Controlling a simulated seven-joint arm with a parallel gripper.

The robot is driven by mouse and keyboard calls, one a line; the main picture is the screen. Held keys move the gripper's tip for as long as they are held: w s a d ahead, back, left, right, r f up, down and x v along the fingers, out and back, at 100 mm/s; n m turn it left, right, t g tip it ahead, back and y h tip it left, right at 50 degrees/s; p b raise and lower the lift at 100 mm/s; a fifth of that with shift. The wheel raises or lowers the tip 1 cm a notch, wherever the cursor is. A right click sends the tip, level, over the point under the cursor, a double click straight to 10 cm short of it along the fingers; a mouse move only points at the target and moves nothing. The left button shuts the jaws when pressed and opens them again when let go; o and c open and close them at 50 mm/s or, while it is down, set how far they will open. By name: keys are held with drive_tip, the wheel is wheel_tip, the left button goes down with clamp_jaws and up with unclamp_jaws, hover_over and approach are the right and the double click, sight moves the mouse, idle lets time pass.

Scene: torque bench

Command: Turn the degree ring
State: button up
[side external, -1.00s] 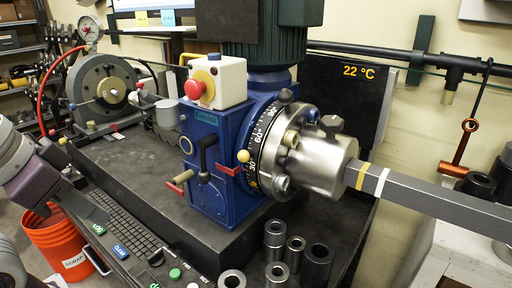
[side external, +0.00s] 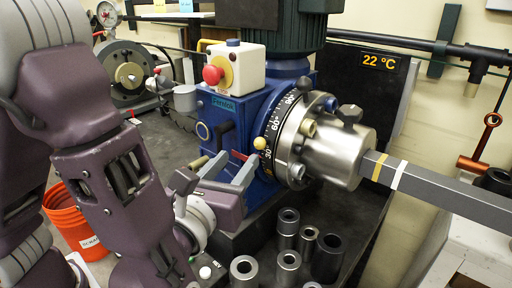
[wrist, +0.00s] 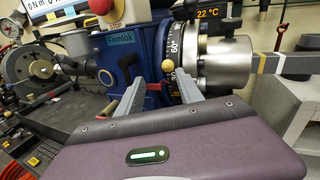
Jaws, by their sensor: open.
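The degree ring (side external: 272,128) is a black band with white degree marks on the blue gearbox; it also shows in the wrist view (wrist: 174,52). A yellow ball knob (side external: 259,144) sits at the ring's near edge, beside a red pointer (side external: 239,157). My gripper (side external: 240,160) is open, its two grey fingers reaching toward the ring's lower left. In the wrist view my gripper (wrist: 159,80) has the yellow knob (wrist: 167,66) showing between and just beyond its fingertips, nearer the right one. I see no clear contact. The ring's far side is hidden.
A steel hub (side external: 345,145) with a long grey bar (side external: 440,190) sticks out right of the ring. Several metal sockets (side external: 288,265) stand on the bench below. A box with a red stop button (side external: 213,75) and a black-handled lever (side external: 222,132) are close by.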

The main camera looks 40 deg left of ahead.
sight(257, 146)
drive_tip(key=shift+m, duration=0.4)
drive_tip(key=x, duration=0.3)
drive_tip(key=d+x, duration=0.1)
drive_tip(key=x, duration=0.2)
drive_tip(key=shift+w, duration=0.65)
drive_tip(key=shift+c, duration=0.3)
clamp_jaws()
